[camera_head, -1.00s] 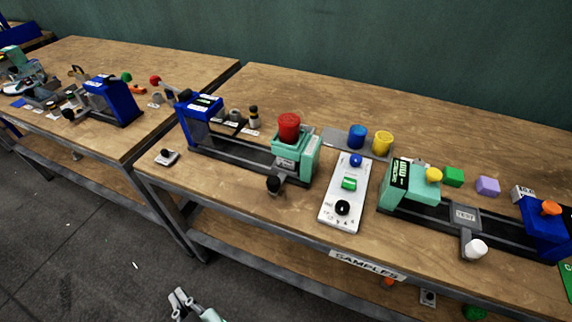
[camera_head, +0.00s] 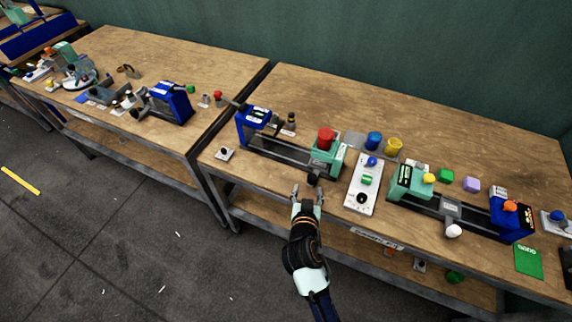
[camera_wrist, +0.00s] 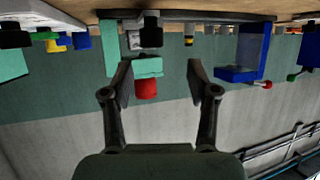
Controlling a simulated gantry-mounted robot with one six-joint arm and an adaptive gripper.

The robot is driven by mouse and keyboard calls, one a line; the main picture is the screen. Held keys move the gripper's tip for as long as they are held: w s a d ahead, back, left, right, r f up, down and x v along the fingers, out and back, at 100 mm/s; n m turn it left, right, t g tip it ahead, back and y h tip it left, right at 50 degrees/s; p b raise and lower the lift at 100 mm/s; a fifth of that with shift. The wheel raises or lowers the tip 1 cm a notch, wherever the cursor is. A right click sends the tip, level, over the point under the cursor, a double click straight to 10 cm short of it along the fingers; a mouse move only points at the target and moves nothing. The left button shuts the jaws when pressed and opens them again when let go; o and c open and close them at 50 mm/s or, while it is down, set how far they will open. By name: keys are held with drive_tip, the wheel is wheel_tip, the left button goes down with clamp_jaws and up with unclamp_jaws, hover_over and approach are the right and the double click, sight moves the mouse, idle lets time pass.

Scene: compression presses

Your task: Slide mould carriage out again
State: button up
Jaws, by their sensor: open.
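A press on the near bench has a blue head (camera_head: 254,124) at its left end, a dark rail (camera_head: 277,154) and a green block (camera_head: 327,158) with a red top (camera_head: 326,138) at its right end. A black knob (camera_head: 312,180) sticks out in front of the green block; it also shows in the wrist view (camera_wrist: 151,34). The carriage behind the knob is mostly hidden. My gripper (camera_head: 307,192) is open and empty just in front of the knob, apart from it as far as I can tell. In the wrist view, the gripper (camera_wrist: 158,75) has its fingers spread, and the picture is upside down.
A white control panel (camera_head: 364,190) stands right of this press. Further right is another press with a green head (camera_head: 407,184), grey carriage (camera_head: 450,209) and white knob (camera_head: 453,230). Blue (camera_head: 374,140) and yellow (camera_head: 393,146) cylinders stand behind. Floor in front of the bench is clear.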

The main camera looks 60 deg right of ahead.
sight(312, 179)
drive_tip(key=shift+s+d+f+b, duration=0.2)
drive_tip(key=shift+d+f+b, duration=0.1)
drive_tip(key=shift+d, duration=0.35)
drive_tip(key=b+x, duration=0.2)
drive_tip(key=x, duration=0.5)
drive_tip(key=shift+d, duration=0.2)
drive_tip(key=shift+r, duration=0.1)
drive_tip(key=shift+c, duration=0.2)
clamp_jaws()
